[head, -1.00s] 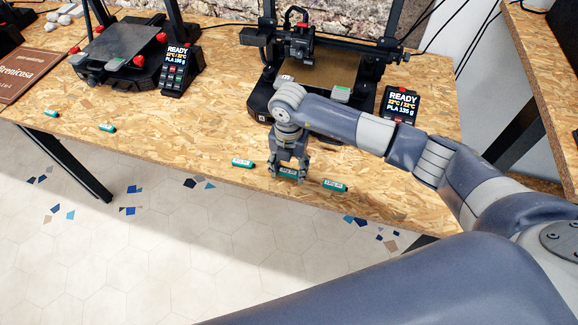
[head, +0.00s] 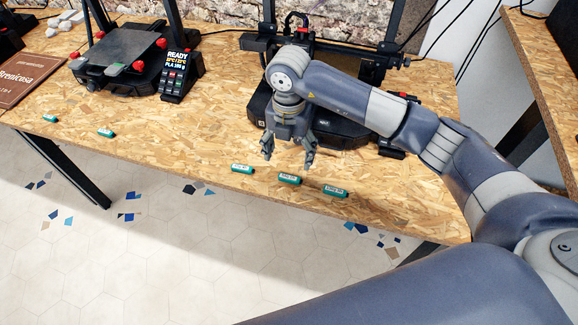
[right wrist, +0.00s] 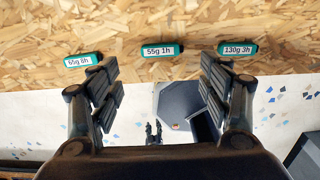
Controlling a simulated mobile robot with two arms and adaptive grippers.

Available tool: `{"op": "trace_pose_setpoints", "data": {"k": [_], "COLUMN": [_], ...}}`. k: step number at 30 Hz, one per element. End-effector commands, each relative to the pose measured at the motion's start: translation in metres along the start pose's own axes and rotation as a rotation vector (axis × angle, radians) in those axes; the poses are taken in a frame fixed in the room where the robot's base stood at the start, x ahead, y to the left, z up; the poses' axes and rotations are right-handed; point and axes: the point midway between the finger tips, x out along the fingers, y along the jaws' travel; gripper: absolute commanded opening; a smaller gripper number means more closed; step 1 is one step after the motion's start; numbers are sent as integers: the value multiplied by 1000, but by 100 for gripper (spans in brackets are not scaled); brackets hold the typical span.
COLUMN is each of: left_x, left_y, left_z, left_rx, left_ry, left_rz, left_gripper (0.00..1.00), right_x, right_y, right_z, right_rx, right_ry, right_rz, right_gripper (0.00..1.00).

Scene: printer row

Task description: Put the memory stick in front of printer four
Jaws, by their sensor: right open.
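Three green memory sticks lie in a slanting row near the front table edge: the left stick (head: 242,168), the middle stick (head: 289,179) and the right stick (head: 335,191). In the right wrist view their labels read 65g 8h (right wrist: 83,60), 55g 1h (right wrist: 162,49) and 130g 3h (right wrist: 238,49). My right gripper (head: 289,157) is open and empty, above and behind the middle stick. The printer (head: 338,130) behind it is partly hidden by my arm; I cannot read its number. A small dark pronged shape (right wrist: 153,132), perhaps my left gripper, shows in the right wrist view.
Another printer (head: 120,60) with a lit READY screen (head: 177,72) stands to the left. Two more green sticks (head: 105,132) (head: 49,118) lie before it, near a brown book (head: 27,75). The table front between the two groups of sticks is clear.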

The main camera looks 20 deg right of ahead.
Motion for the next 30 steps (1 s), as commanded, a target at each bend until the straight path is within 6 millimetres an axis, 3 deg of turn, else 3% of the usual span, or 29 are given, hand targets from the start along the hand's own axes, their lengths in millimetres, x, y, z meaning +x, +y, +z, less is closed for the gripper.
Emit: {"op": "trace_pose_setpoints", "data": {"k": [3,9,25,28,30], "left_x": [4,5,5,5,5], "left_y": [0,0,0,0,0], "left_z": [0,0,0,0,0], "left_rx": [0,-1,-1,-1,-1], "left_ry": [0,0,0,0,0], "left_rz": [0,0,0,0,0], "left_gripper": [40,40,40,40,40], "right_x": [-18,-32,-32,-27,-22], "right_y": [0,0,1,14,33], "right_z": [1,0,-2,-18,-42], "right_rx": [-1,1,-5,-46,-100], "right_ry": [-3,-1,6,52,119], "right_rz": [2,0,6,63,154], "right_gripper": [71,71,71,71,71]}}
